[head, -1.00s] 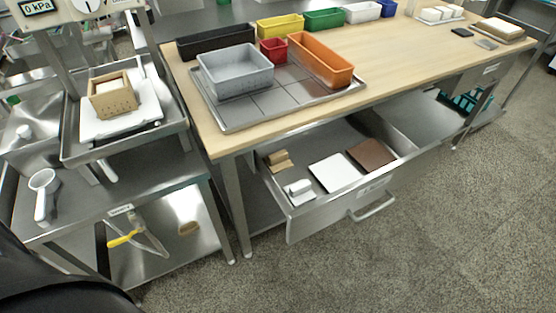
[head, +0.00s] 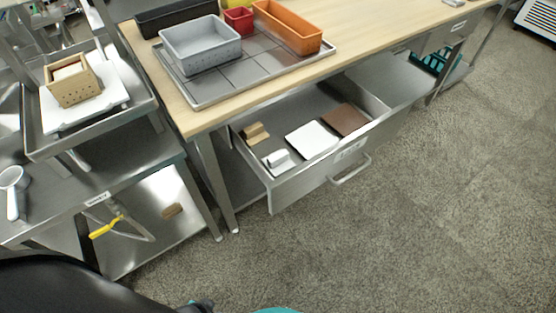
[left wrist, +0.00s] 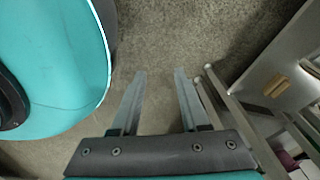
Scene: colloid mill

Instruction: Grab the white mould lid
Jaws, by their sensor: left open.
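The open drawer (head: 310,172) under the wooden table holds a small white piece with a raised grip (head: 278,158), which looks like the white mould lid. Next to it lies a flat white plate (head: 312,139). A tan piece of similar shape to the small white one (head: 256,133) lies behind it, and a flat brown plate (head: 345,119) lies to the right. My right gripper is out of view.
The table (head: 384,40) overhangs the drawer's back, carrying a metal tray (head: 215,96) with a grey bin (head: 200,45). A steel table leg (head: 213,185) and a lower steel shelf (head: 150,225) stand left of the drawer. The floor (head: 400,235) in front is clear.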

